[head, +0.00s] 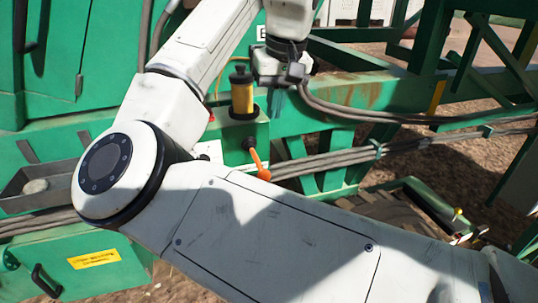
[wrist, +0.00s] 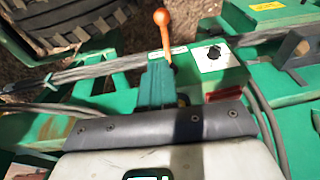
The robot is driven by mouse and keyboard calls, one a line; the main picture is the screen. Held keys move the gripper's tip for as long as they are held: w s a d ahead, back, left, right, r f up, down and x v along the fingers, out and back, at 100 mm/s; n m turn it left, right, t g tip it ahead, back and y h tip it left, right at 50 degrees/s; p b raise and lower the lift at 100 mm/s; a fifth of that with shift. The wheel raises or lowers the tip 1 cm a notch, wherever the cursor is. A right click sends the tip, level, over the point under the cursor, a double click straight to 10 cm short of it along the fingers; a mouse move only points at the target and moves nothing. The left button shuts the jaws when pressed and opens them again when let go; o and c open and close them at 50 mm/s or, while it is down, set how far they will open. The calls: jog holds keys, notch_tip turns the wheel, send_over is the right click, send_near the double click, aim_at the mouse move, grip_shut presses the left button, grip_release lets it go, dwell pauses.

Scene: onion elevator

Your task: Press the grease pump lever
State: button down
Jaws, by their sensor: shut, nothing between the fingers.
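The grease pump lever (head: 258,162) is an orange handle with a rounded knob, sticking down to the right from the green pump housing (head: 238,138). It also shows in the wrist view (wrist: 165,32), at top centre. A yellow reservoir with a black cap (head: 241,92) stands upright on the housing. My gripper (head: 277,112) hangs above and slightly right of the lever in the head view, pointing down. Its teal fingers are together and empty. In the wrist view the fingers (wrist: 155,80) appear just beside the lever's lower end; I cannot tell whether they touch it.
Grey cables (head: 330,160) run along the green frame behind the lever. A dark hose (head: 380,117) curves right from near my gripper. A tyre (wrist: 65,20) lies beyond in the wrist view. A metal tray with a stone (head: 36,186) is at left.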

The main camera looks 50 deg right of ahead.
aim_at(267, 170)
jog(key=shift+f, duration=0.1)
jog(key=x, duration=0.4)
jog(key=p+x, duration=0.1)
jog(key=x, duration=0.3)
jog(key=a+p+x, duration=0.1)
jog(key=x, duration=0.3)
jog(key=shift+s+f, duration=0.3)
jog(key=shift+f, duration=0.6)
